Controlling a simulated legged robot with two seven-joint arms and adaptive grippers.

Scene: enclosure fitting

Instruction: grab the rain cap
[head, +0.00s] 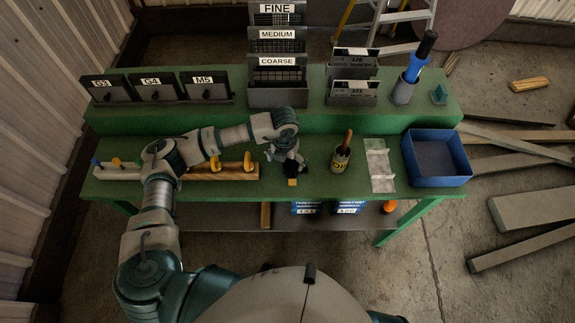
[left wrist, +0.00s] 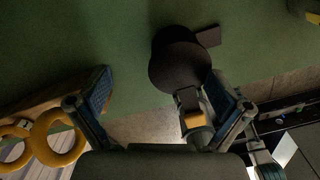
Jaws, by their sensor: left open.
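A dark round cap (left wrist: 180,60), which I take to be the rain cap, lies on the green bench top (left wrist: 90,30) in the left wrist view. It has a flat tab at one side and a dark stem with an orange end (left wrist: 195,119) at the other. In the head view the orange end (head: 292,182) shows near the bench's front edge; my gripper hides much of the cap. My left gripper (head: 289,163) is open above it, fingers apart, holding nothing. In the left wrist view the cap is nearer the right finger. My right gripper is out of view.
The raised back shelf (head: 215,117) holds bins.

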